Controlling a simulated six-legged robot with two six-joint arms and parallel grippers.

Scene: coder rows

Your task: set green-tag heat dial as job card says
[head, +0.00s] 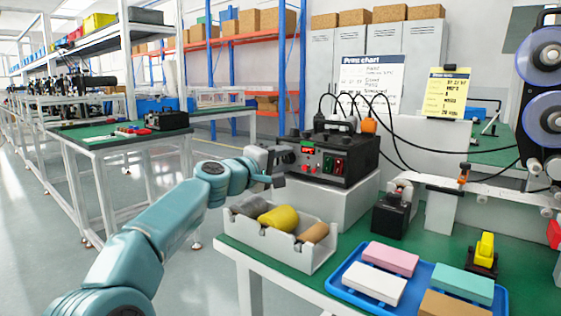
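A black control box (334,157) stands on a white block at the middle of the head view. Its front has a small lit display (308,145), red and green switches and small knobs. I cannot make out which dial has a green tag; my gripper covers part of the box's left side. My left gripper (281,168) is at the left end of that front; whether its fingers touch a dial is not clear. A yellow card (446,94) and a white print chart (368,82) stand behind; their small writing is mostly unreadable. My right gripper is not in view.
A light bin (313,254) with rolls stands below my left gripper. A blue tray (350,288) of coloured blocks lies at front right, near a yellow-topped device (485,250). Black cables (384,128) loop over the box. Film reels (546,52) stand at the right.

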